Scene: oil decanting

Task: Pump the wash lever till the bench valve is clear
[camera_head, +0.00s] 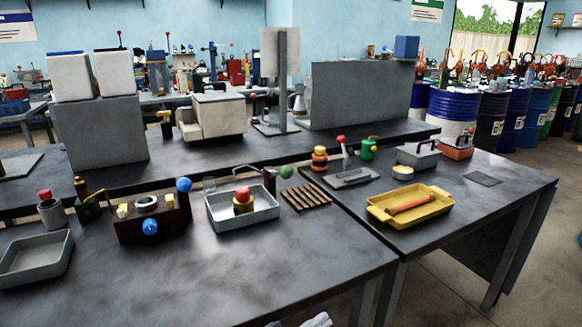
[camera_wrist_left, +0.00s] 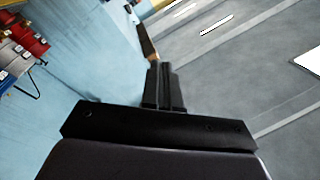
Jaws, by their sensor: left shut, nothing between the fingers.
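A valve with a red knob and yellow body (camera_head: 243,201) stands in a grey tray (camera_head: 272,213) on the near bench. Behind the tray is a small dark pump (camera_head: 269,181) with a thin spout reaching over the tray and a green ball (camera_head: 286,172) at its side, seemingly the wash lever. Whether the valve is clear is too small to tell. My left gripper (camera_wrist_left: 164,68) shows in the left wrist view, its fingers shut together and empty, away from the valve and the lever. My right gripper is not in view.
Left of the tray stands a brown block with a blue knob (camera_head: 150,227) and a blue-ball lever (camera_head: 184,185). A slatted rack (camera_head: 306,197) lies right of it. A yellow tray (camera_head: 435,208) sits on the right bench. The near bench front is clear.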

